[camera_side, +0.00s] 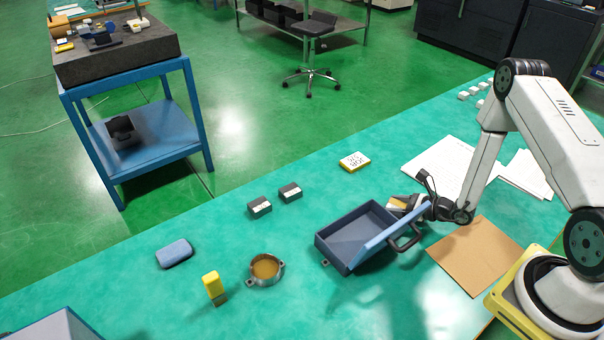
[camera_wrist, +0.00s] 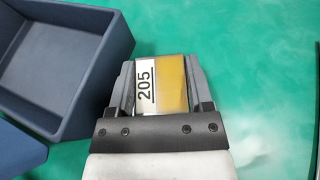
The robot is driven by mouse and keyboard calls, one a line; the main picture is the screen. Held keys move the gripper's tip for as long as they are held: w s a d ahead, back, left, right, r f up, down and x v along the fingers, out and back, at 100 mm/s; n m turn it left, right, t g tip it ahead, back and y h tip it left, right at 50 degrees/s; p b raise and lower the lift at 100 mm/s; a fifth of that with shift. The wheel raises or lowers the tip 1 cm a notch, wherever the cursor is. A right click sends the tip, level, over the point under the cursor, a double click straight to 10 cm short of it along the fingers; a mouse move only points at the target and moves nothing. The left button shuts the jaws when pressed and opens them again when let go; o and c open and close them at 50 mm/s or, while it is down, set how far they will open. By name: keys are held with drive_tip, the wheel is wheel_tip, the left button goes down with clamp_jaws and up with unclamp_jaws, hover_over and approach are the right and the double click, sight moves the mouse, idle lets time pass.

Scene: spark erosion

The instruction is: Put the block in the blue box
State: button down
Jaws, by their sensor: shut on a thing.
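My gripper (camera_wrist: 162,68) is shut on the block (camera_wrist: 161,84), a brass-coloured piece with a white label reading 205. In the side view, my gripper (camera_side: 408,203) and the block (camera_side: 397,204) are at the right back of the blue box, partly behind its raised lid. The blue box (camera_side: 350,236) is open and looks empty, its lighter blue lid (camera_side: 395,232) tilted up at the right side. In the wrist view the box (camera_wrist: 50,75) is left of the block, which shows over the green bench. I cannot tell how high the block is.
A brown board (camera_side: 473,256) and white papers (camera_side: 440,168) lie right of the box. A round metal dish (camera_side: 265,269), a yellow-topped piece (camera_side: 212,287), a blue case (camera_side: 174,254) and two dark blocks (camera_side: 259,207) stand to the left. A small yellow-and-white box (camera_side: 354,162) lies behind.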

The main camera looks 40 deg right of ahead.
drive_tip(key=shift+f, duration=0.1)
drive_tip(key=shift+c, duration=1.3)
unclamp_jaws()
drive_tip(key=shift+s, duration=0.1)
drive_tip(key=shift+r+v, duration=0.2)
drive_tip(key=shift+v, duration=5.75)
drive_tip(key=shift+a, duration=0.1)
drive_tip(key=shift+o, duration=1.3)
